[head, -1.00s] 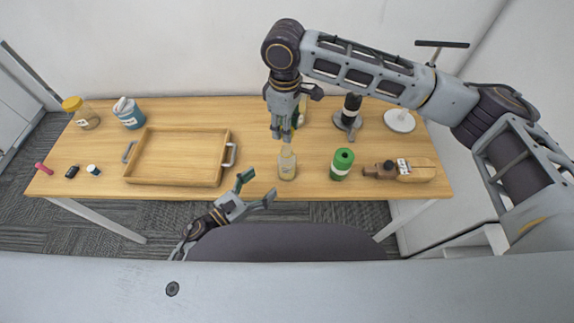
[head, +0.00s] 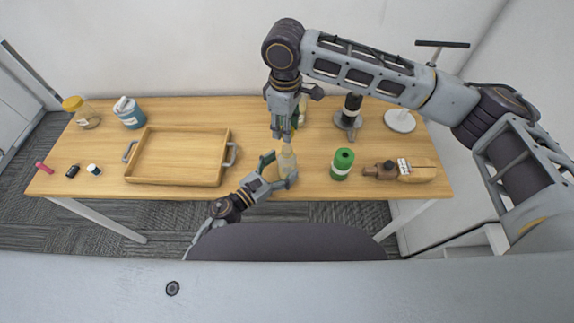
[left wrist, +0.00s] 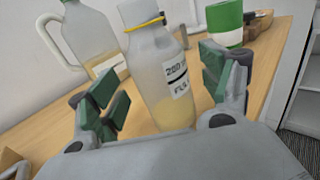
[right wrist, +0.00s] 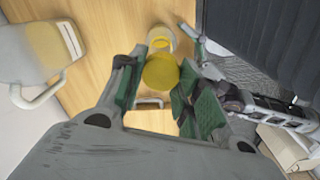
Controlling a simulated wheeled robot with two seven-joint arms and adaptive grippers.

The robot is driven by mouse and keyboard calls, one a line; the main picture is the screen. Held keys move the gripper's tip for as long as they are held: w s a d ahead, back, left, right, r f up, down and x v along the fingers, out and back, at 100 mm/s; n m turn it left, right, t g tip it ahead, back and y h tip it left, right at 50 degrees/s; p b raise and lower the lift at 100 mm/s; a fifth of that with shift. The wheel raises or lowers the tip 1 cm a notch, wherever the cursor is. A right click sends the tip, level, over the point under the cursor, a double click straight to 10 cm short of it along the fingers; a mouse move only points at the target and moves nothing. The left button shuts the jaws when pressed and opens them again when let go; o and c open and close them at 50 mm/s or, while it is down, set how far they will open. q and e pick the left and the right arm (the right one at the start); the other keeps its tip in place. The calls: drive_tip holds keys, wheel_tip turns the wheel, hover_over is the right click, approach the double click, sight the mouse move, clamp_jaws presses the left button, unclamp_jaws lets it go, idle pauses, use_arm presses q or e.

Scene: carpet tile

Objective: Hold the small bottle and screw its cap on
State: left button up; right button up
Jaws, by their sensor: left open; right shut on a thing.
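The small bottle (head: 287,160) stands upright near the table's front edge. In the left wrist view the bottle (left wrist: 165,85) is translucent, with a label, a yellow band at its neck and yellowish contents low inside; its top is cut off. My left gripper (head: 279,170) is open, with its fingers on either side of the bottle. My right gripper (head: 281,137) points down above the bottle. In the right wrist view it is shut on the round yellow cap (right wrist: 160,71). The bottle (right wrist: 160,40) shows below and beside the cap, partly covered by it.
A wooden tray (head: 133,181) lies to the left. A green-and-white roll-shaped container (head: 342,163) and a wooden block-like item (head: 418,171) stand to the right. A translucent jug (left wrist: 85,35) stands behind the bottle. A yellow-lidded jar (head: 82,112) and a blue pot (head: 129,113) stand back left.

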sight(286, 148)
use_arm(q)
drive_tip(key=shift+x, duration=1.3)
drive_tip(key=c, duration=1.5)
drive_tip(key=shift+c, duration=0.2)
use_arm(e)
drive_tip(key=shift+f, duration=2.5)
